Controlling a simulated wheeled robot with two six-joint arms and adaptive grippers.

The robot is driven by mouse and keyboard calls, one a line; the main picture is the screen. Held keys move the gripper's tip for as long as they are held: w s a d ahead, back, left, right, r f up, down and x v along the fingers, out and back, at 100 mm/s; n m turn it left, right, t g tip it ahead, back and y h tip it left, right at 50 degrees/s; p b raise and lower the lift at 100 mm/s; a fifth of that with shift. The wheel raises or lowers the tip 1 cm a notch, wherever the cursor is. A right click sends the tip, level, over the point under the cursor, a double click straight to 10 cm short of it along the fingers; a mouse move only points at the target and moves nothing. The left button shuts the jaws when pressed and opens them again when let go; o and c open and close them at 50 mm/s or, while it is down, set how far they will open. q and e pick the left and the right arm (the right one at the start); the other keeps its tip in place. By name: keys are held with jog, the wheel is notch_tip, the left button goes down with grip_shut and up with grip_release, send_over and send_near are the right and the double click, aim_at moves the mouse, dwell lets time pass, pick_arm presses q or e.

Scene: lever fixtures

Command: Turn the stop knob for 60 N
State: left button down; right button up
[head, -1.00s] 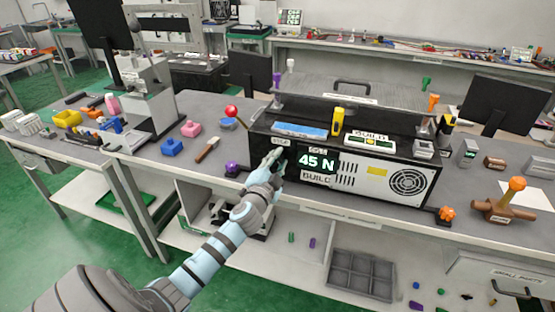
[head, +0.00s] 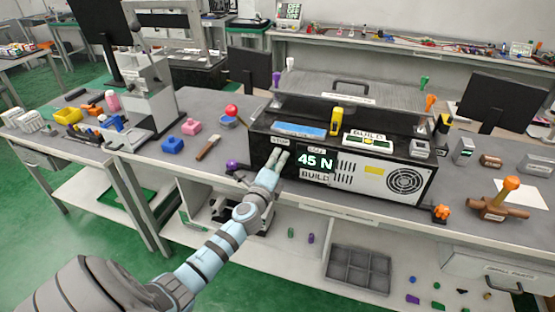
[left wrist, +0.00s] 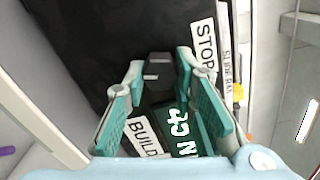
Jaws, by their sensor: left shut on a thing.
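The black machine (head: 345,182) stands on the bench with a display (head: 316,161) reading 45 N. A STOP label (head: 281,141) is on its front, left of the display; the label also shows in the left wrist view (left wrist: 204,47). The dark stop knob (left wrist: 158,68) sits between my left fingertips in the left wrist view, with a light mark on its face. My left gripper (head: 277,157) is shut on this knob at the machine's front. In the head view the fingers hide the knob. My right gripper is not in view.
A purple knob (head: 232,164) is low at the machine's left, and an orange one (head: 441,212) at its right. A grey compartment tray (head: 358,270) is on the lower shelf.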

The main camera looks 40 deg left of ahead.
pick_arm(q)
jog(key=shift+f+m, duration=0.15)
jog(key=shift+m, duration=0.95)
jog(key=c, duration=1.3)
grip_release()
jog(key=v, duration=1.2)
